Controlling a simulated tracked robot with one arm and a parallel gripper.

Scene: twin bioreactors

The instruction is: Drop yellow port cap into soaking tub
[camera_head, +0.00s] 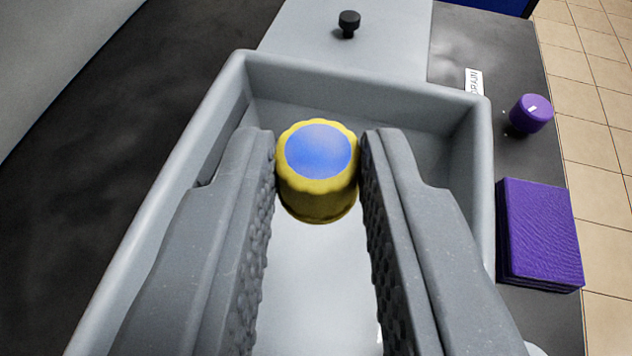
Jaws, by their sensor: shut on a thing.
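The yellow port cap (318,192) has a ribbed side and a blue round top. My gripper (318,165) is shut on it, with one textured finger on each side near the tips. The grey soaking tub (365,77) is a rectangular open basin below. The cap and the fingertips show over the tub's inside, near its far wall. I cannot tell how high the cap is above the tub floor. My fingers hide parts of the tub's left and right sides.
A purple knob or cap (531,113) and a purple block-like stack (540,235) are on the dark counter right of the tub. A "DRAIN" label (473,82) is near the tub's far right corner. A small black knob (349,22) stands on the grey surface behind.

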